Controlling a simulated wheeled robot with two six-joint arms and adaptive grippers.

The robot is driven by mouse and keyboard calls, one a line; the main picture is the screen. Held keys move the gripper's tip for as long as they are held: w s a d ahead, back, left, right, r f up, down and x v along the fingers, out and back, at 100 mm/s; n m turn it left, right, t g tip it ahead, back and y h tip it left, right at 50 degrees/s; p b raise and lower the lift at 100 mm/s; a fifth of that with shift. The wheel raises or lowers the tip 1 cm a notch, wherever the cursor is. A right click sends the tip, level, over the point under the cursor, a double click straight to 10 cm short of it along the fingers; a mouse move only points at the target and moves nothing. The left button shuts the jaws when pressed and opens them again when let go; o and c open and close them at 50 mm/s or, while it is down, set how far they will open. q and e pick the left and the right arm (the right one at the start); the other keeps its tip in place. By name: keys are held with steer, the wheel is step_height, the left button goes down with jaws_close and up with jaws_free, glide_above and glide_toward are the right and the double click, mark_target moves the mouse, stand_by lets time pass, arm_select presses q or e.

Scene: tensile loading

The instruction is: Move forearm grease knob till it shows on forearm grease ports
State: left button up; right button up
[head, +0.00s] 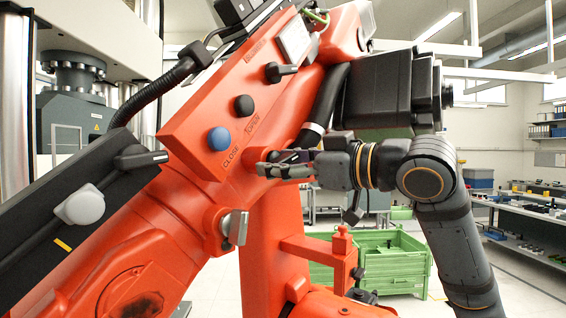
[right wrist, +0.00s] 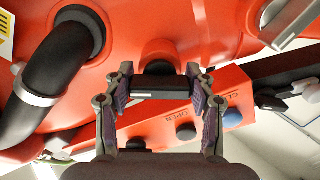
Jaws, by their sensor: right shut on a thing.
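A big orange industrial arm (head: 215,205) fills the left and middle of the head view. My right gripper (head: 268,169) reaches in from the right against its side. In the right wrist view, the gripper (right wrist: 163,90) has one finger at each end of a dark bar-shaped knob (right wrist: 165,87) and is shut on it. The knob sits close to the orange surface, below a dark round part (right wrist: 158,52). In the head view the fingers mostly hide it. The marking beside the knob is too small to read. My left gripper is not in view.
A thick black hose (head: 325,98) runs near my gripper. A green crate (head: 395,262) and a shelf bench stand behind.

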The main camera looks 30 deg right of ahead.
steer(key=shift+c, duration=0.3)
steer(key=m, duration=0.6)
steer(key=shift+m, duration=0.4)
steer(key=m, duration=0.4)
steer(key=shift+a+r, duration=0.1)
steer(key=shift+m, duration=1.7)
steer(key=shift+b, duration=0.3)
